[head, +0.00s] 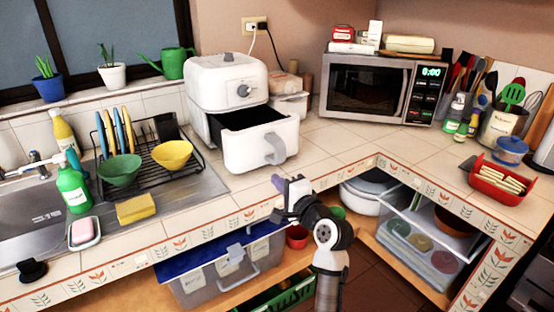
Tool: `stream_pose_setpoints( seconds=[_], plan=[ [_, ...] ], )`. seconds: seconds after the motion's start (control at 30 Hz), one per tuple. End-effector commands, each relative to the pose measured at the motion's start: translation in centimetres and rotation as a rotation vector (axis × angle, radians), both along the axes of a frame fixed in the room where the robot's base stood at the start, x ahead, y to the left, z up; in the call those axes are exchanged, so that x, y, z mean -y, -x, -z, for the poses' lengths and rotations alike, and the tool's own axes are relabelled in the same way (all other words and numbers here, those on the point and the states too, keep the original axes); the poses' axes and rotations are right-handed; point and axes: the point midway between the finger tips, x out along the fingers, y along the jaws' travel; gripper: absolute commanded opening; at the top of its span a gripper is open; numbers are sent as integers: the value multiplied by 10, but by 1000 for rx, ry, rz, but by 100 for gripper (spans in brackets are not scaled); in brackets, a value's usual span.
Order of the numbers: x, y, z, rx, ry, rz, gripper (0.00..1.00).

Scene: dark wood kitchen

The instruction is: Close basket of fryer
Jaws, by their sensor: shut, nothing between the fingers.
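The white fryer (226,92) stands on the tiled counter left of the microwave. Its basket (251,151) is pulled out toward the front right, and the dark inside shows from above. The grey basket handle (275,149) faces my side. My gripper (278,187) is in front of the basket and lower in the picture, near the counter's front edge. It appears apart from the handle. Its fingers are shut and hold nothing. The fryer's back and the rear part of the basket are hidden.
A dish rack (148,165) with bowls stands left of the fryer, beside a yellow sponge (137,208). The counter right of the basket (335,140) is clear.

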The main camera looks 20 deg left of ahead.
Motion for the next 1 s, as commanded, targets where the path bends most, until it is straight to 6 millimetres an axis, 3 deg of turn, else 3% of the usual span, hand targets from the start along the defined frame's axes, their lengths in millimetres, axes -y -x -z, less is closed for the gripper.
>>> stream_pose_setpoints(
  seconds=[0.17, 0.6, 0.8, 1.0],
  plan=[
    [-18, -13, -3, -1, 1, -2, 0],
    [-89, -69, -5, 2, 2, -1, 0],
    [-105, -82, -3, 4, 2, 0, 0],
    [-109, -85, -1, 4, 2, 1, 0]
  ],
)
